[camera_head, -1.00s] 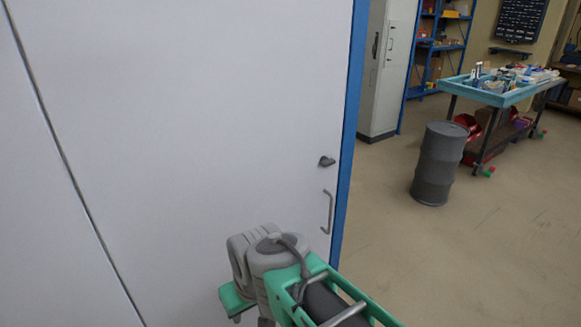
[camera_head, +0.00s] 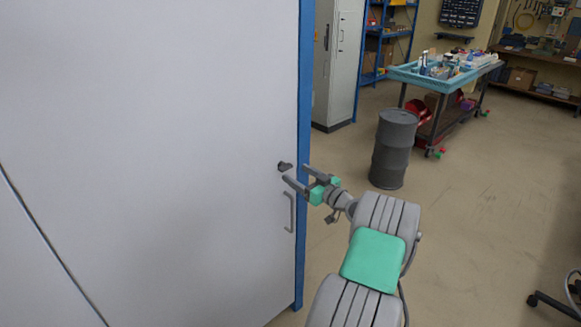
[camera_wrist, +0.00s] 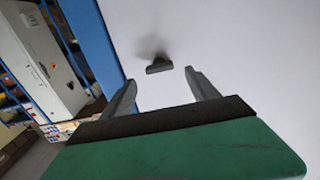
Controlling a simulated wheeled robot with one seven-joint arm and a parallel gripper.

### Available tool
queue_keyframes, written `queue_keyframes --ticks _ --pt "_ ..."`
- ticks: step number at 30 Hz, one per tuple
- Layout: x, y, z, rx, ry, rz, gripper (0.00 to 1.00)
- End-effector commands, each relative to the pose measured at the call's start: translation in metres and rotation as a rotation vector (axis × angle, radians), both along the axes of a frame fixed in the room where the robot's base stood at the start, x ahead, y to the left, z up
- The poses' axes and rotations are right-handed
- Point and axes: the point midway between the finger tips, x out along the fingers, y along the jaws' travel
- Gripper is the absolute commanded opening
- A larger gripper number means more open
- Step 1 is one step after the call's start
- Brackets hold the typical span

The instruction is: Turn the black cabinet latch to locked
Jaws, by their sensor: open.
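The black latch (camera_head: 285,166) is a small dark knob on the white cabinet door (camera_head: 180,130), near the door's right edge and above the handle (camera_head: 290,212). My gripper (camera_head: 294,176) is open, close to the latch from the right, in front of the blue frame edge. In the wrist view the latch (camera_wrist: 159,66) lies ahead of and between the two open fingers (camera_wrist: 163,90), apart from them. The space between the fingers is empty. Whether the latch stands at locked cannot be told.
A blue post (camera_head: 304,130) borders the door's right side. A dark barrel (camera_head: 392,150) and a blue-topped cart (camera_head: 440,75) stand farther back on the right. A tall light cabinet (camera_head: 338,60) stands behind.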

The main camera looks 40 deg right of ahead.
Motion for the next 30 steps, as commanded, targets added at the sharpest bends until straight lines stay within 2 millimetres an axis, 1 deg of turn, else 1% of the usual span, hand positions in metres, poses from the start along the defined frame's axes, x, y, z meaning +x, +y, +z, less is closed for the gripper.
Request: queue_keyframes --ticks 1,3,6,9,15,17,30 --pt "0.011 0.001 0.003 -0.001 0.002 0.003 0.69" --pt "0.024 0.002 0.003 0.000 0.001 0.003 0.69" --pt "0.036 0.002 0.002 -0.001 0.002 0.003 0.69" --pt "0.041 0.002 0.001 0.000 0.003 0.001 0.69" --pt "0.042 0.001 0.000 0.000 0.003 0.000 0.69" --pt "0.042 0.002 0.000 0.000 0.003 0.000 0.65" --pt "0.042 0.002 0.000 0.000 0.003 0.001 0.29"
